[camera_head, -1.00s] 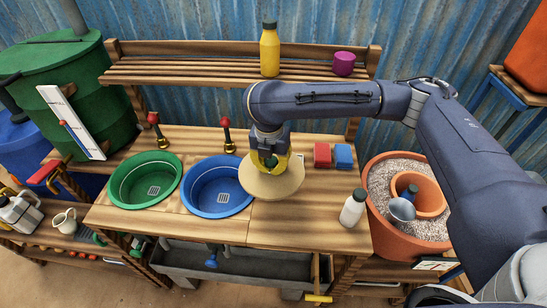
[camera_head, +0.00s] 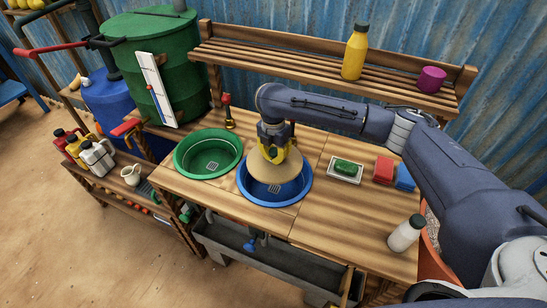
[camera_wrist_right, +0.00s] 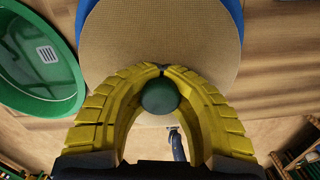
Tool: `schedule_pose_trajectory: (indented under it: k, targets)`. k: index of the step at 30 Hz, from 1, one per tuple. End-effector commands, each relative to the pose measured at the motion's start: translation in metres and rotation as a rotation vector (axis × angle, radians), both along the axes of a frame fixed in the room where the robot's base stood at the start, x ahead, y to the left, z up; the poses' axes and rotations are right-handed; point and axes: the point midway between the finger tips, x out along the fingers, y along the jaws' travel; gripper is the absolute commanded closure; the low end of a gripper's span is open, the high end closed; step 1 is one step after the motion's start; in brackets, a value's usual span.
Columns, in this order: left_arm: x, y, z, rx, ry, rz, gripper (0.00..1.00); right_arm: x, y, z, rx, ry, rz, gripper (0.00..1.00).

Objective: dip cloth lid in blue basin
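The cloth lid (camera_head: 286,172) is a round tan disc with a dark green knob. My right gripper (camera_head: 270,152) is shut on the knob. In the right wrist view the yellow fingers (camera_wrist_right: 160,72) curve around the green knob (camera_wrist_right: 160,96), with the cloth disc (camera_wrist_right: 160,40) beyond. The lid is over the blue basin (camera_head: 302,190) and hides its far part; I cannot tell whether it touches the basin. The blue rim also shows in the right wrist view (camera_wrist_right: 84,12). My left gripper is not in view.
A green basin (camera_head: 208,154) stands left of the blue one. A red-handled tap (camera_head: 228,108) is behind it. A green sponge on a white dish (camera_head: 345,171), red block (camera_head: 384,170), blue block (camera_head: 405,178) and white bottle (camera_head: 406,233) stand on the right of the bench.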

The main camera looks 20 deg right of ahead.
Motion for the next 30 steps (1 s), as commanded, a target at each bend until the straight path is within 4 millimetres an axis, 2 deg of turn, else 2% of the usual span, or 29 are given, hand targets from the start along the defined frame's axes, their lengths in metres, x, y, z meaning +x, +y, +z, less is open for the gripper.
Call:
schedule_pose_trajectory:
  k: [30]
  targets:
    - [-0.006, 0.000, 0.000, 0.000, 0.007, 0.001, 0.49, -0.001, 0.001, -0.082, 0.002, 0.001, 0.000, 1.00]
